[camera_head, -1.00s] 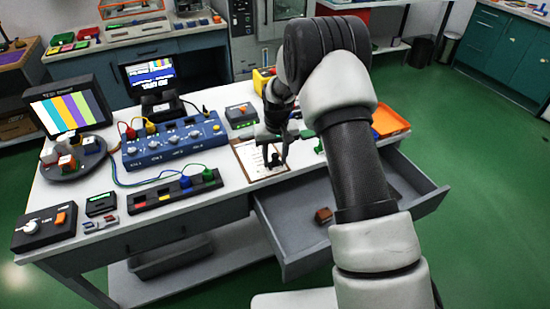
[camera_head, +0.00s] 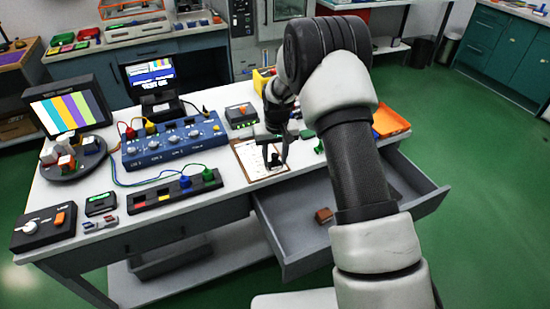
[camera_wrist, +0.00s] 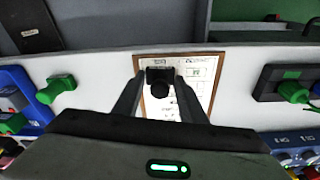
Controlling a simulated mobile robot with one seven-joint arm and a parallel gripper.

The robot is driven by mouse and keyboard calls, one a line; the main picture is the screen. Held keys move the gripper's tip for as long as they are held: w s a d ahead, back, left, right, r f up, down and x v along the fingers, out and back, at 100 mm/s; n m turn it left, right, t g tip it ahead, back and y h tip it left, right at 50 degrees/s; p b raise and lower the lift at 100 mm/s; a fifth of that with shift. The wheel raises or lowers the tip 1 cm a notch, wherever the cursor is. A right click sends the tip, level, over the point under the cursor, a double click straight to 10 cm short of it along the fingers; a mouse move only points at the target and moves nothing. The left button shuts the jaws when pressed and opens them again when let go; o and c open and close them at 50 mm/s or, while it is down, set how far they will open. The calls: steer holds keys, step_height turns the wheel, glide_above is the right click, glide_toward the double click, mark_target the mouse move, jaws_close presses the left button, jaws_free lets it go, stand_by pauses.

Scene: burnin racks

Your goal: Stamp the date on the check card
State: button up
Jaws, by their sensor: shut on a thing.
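The check card, a white sheet with printed boxes on a brown board (camera_head: 245,153), lies flat near the front edge of the white bench. It also shows in the wrist view (camera_wrist: 200,66). My gripper (camera_head: 273,155) is over the card and is shut on a small black stamp (camera_wrist: 159,80) with a round knob. The stamp hides part of the card. I cannot tell whether its underside touches the paper.
An open grey drawer (camera_head: 290,245) juts out below the card, with a small brown block (camera_head: 324,215) in it. A blue connector box (camera_head: 172,142) and a black strip with plugs (camera_head: 165,196) stand left of the card. An orange tray (camera_head: 390,121) is at the right.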

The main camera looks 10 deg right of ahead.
steer(key=shift+r+p, duration=1.8)
steer(key=shift+r, duration=1.7)
